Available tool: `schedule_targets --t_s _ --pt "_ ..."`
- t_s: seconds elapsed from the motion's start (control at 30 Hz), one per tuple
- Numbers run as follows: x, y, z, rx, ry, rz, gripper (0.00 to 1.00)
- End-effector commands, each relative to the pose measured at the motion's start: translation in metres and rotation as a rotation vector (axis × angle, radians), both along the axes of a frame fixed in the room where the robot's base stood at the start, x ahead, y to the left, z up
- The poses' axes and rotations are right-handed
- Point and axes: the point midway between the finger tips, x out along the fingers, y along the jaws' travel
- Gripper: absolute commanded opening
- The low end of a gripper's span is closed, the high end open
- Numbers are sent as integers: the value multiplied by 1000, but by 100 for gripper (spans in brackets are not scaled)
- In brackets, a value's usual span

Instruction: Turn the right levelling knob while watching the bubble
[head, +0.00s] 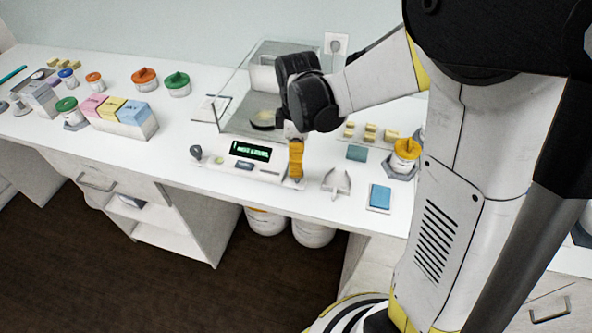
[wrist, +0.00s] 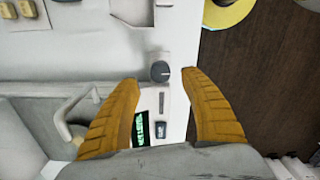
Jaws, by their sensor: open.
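The right levelling knob (wrist: 160,70) is a small dark grey knob at the front right corner of the white balance (head: 240,165). In the wrist view it sits between and below the yellow fingertips, with clear gaps on both sides. My gripper (head: 296,170) points down there, open and empty; it also shows in the wrist view (wrist: 160,79). In the head view my fingers hide the knob. The balance's green-lit display (head: 250,151) is left of my gripper, and the left knob (head: 196,152) is in sight.
A clear draft shield (head: 240,90) stands close behind my gripper. A white forked piece (head: 336,182), a blue pad (head: 380,197) and an orange-lidded jar (head: 406,150) are to the right. Colored boxes (head: 120,112) and lidded jars stand left. The bench's front edge is close.

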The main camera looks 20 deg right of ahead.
Motion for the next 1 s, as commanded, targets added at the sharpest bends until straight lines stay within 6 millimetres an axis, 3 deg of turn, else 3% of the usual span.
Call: schedule_targets --t_s 0.1,0.23,0.63,0.8,1.0 --pt "0 0 -25 0 0 -1 53" --pt "0 0 -40 0 -1 -1 53" --pt "0 0 -47 0 -1 -2 53" --pt "0 0 -47 0 -1 -2 2" --pt "0 0 -47 0 -1 -6 0"
